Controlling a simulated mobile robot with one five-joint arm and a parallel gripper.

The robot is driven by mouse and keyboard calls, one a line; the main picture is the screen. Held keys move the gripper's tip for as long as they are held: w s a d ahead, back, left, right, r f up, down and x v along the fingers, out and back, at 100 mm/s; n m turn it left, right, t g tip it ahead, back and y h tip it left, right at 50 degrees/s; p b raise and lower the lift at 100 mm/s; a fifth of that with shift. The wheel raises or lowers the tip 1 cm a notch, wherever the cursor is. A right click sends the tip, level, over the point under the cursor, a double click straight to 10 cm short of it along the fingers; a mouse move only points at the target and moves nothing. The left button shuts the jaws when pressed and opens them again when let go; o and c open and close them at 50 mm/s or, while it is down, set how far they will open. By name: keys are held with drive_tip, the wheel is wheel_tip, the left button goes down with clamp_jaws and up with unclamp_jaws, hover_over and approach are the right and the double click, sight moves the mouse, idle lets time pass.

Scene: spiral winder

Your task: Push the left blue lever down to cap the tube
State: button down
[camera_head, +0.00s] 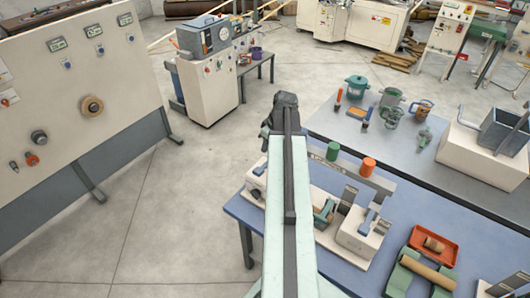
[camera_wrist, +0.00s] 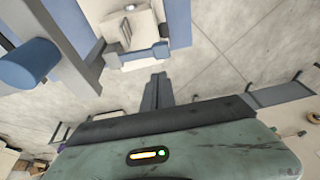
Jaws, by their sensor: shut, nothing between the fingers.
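In the head view, a white station (camera_head: 256,186) stands at the left end of the blue bench, partly hidden behind my arm.
A blue cylinder (camera_wrist: 28,63) stands beside a grey rail at left in the wrist view. An orange tray (camera_head: 449,259) lies at right. Open floor lies left of the bench.

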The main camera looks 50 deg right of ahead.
sight(259, 169)
drive_tip(key=b+x, duration=0.6)
drive_tip(key=x, duration=0.1)
drive_tip(key=s+b+x, duration=0.1)
drive_tip(key=b+x, duration=0.2)
drive_tip(key=x, duration=0.1)
drive_tip(key=shift+w+f+b, duration=0.1)
drive_tip(key=shift+f+b, duration=0.15)
drive_tip(key=shift+b, duration=0.1)
drive_tip(key=shift+a+f+b, duration=0.1)
drive_tip(key=shift+f+b, duration=0.25)
drive_tip(key=shift+b, duration=0.05)
drive_tip(key=shift+r, duration=0.1)
